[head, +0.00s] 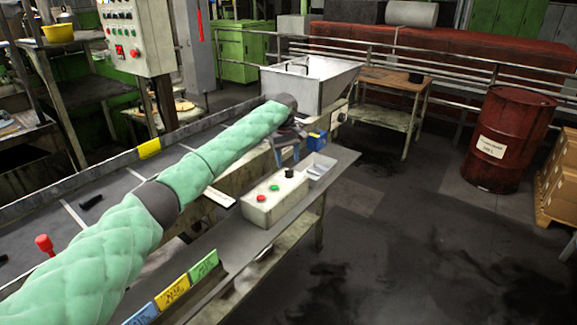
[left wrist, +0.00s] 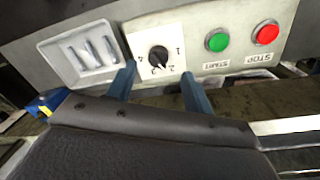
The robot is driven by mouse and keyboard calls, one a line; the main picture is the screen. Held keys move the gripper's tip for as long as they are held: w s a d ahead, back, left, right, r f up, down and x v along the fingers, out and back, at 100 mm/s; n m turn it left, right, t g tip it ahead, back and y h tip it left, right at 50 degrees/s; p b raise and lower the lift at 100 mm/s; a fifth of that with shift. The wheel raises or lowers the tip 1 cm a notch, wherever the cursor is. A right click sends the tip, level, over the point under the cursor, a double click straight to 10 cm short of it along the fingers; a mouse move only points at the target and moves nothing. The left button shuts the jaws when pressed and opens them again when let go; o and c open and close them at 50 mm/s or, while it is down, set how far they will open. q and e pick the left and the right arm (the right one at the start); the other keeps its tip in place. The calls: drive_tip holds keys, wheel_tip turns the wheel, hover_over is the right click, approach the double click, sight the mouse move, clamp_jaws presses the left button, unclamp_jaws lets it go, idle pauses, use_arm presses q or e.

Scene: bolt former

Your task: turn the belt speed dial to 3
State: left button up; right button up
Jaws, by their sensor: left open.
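The belt speed dial is a black knob (left wrist: 158,56) on a white plate with numerals 1 to 4 around it, on the front of a pale control box (left wrist: 210,38). I cannot tell for sure which numeral its mark faces. In the head view the box (head: 262,208) stands on the grey ledge, with the dial (head: 290,173) at its far end. My left gripper (left wrist: 158,72) is open, its blue fingers on either side of the dial plate, with nothing between them that it grips. In the head view this gripper (head: 285,150) is just above the dial. My right gripper is not in view.
A green START button (left wrist: 217,40) and a red STOP button (left wrist: 265,33) sit beside the dial. A small tray with metal pieces (left wrist: 85,53) is on its other side. The conveyor (head: 120,180) runs behind the ledge.

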sight(289, 170)
use_arm(q)
drive_tip(key=f, duration=0.2)
drive_tip(key=w+f+p, duration=0.1)
drive_tip(key=f, duration=0.1)
drive_tip(key=shift+d, duration=0.15)
drive_tip(key=shift+s+f, duration=0.3)
drive_tip(key=shift+f, duration=0.2)
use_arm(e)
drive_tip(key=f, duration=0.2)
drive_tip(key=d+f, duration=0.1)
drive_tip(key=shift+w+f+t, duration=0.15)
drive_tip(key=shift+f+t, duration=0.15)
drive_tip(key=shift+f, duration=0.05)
use_arm(q)
drive_tip(key=shift+w+f, duration=0.1)
drive_tip(key=shift+f, duration=0.05)
drive_tip(key=shift+c, duration=0.2)
drive_tip(key=c, duration=0.9)
